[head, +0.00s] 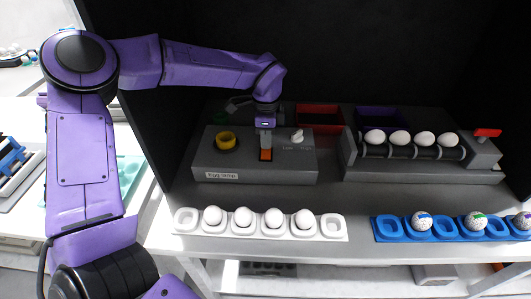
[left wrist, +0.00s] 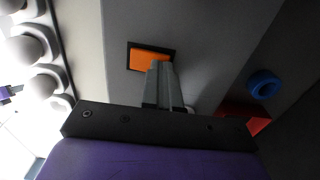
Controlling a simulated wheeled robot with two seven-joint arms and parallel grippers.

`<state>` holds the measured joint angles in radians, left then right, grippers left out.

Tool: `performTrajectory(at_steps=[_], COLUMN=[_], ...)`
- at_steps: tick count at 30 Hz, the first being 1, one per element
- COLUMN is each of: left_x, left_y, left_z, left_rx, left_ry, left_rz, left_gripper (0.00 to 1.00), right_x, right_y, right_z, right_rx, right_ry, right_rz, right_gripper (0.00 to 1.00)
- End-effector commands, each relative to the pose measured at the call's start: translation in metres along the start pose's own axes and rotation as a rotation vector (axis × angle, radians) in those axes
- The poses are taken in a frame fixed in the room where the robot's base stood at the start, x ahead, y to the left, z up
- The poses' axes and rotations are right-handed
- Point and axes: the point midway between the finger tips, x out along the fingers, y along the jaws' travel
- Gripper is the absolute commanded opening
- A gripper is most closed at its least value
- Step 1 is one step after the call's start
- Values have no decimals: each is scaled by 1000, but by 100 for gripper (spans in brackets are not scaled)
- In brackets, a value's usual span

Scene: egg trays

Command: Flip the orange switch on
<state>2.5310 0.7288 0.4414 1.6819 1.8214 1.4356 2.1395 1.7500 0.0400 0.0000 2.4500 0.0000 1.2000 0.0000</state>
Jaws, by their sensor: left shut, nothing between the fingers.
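The orange switch (head: 266,155) sits in a dark frame on the sloped face of the grey egg lamp box (head: 212,162). It also shows in the left wrist view (left wrist: 150,60), just beyond my fingertips. My left gripper (head: 266,145) is shut and empty, pointing down at the switch's upper edge. In the left wrist view its closed fingers (left wrist: 158,68) overlap the lower right edge of the switch; I cannot tell whether they touch it. My right gripper is not in view.
A white tray with white eggs (head: 334,237) lies in front, with a blue tray (head: 387,238) at right. A roller rack with eggs (head: 349,153) stands right of the box. Black walls enclose the back.

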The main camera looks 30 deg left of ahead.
Motion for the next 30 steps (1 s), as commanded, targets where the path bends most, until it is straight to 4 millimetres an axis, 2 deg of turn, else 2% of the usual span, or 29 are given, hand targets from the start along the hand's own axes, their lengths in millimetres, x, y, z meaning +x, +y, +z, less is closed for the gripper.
performTrajectory(at_steps=[18, 30], left_x=[7, -29], left_y=[0, 0], left_z=[0, 0], left_rx=[0, 0], left_ry=[0, 1], left_rz=[1, -1], left_gripper=[0, 0], right_x=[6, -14], right_y=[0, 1], right_z=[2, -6], right_rx=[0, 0], right_ry=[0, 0], right_rz=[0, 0], right_gripper=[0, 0])
